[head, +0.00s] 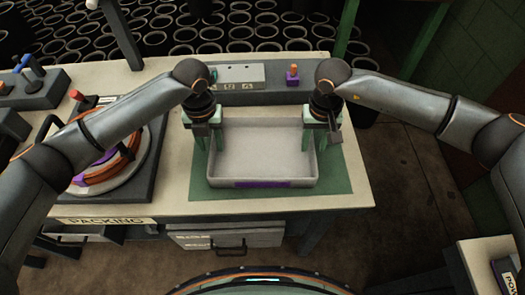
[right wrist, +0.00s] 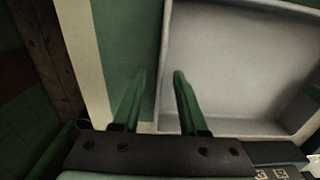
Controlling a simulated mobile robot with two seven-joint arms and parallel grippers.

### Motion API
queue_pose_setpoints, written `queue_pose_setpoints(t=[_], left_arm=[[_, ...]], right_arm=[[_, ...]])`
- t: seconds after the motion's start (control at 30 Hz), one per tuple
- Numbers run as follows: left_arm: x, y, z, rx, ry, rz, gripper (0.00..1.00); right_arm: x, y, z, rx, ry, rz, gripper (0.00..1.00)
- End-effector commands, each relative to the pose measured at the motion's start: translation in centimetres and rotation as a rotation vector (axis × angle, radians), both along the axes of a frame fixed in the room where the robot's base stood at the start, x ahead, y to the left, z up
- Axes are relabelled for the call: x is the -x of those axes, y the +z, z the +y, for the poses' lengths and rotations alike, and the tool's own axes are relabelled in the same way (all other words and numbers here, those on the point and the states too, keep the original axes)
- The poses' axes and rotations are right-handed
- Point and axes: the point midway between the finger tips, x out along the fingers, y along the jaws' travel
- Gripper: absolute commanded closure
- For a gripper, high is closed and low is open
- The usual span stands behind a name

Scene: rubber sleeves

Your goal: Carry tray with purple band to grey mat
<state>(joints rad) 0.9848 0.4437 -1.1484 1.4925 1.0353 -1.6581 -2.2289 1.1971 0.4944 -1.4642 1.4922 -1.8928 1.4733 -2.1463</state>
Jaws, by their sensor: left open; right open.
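The grey tray (head: 262,180) with a purple band on its front wall sits on a green mat (head: 335,187) on the packing table. It looks empty. My left gripper (head: 208,143) is open at the tray's left wall, pointing down. My right gripper (head: 321,143) is open at the right wall. In the right wrist view its fingers (right wrist: 158,90) stand either side of the wall of the tray (right wrist: 235,65), one outside over the green mat and one inside, with gaps visible. I cannot make out a grey mat in these views.
Left of the tray is a round orange-rimmed fixture (head: 117,165) on a dark base. A control panel (head: 238,75) and an orange-topped button box (head: 292,75) stand behind the tray. Many black sleeves lie beyond the table. Another surface (head: 485,262) shows at the lower right.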

Motion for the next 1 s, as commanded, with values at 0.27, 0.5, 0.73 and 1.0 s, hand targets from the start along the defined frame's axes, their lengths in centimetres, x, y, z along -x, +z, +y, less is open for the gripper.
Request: queue_pose_setpoints(t=[0.27,0.5,0.73,1.0], left_arm=[[0.0,-2.1,0.0,0.001,0.0,-0.001,0.57],[0.0,-2.2,0.0,0.001,0.0,-0.001,0.57],[0.0,-2.1,0.0,0.001,0.0,-0.001,0.78],[0.0,-2.1,0.0,0.001,0.0,-0.001,1.0]], right_arm=[[0.0,-2.1,0.0,-0.001,-0.001,0.0,0.57],[0.0,-2.2,0.0,-0.001,-0.001,0.0,0.57],[0.0,-2.1,0.0,-0.001,-0.001,0.0,0.78],[0.0,-2.1,0.0,-0.001,-0.001,0.0,1.0]])
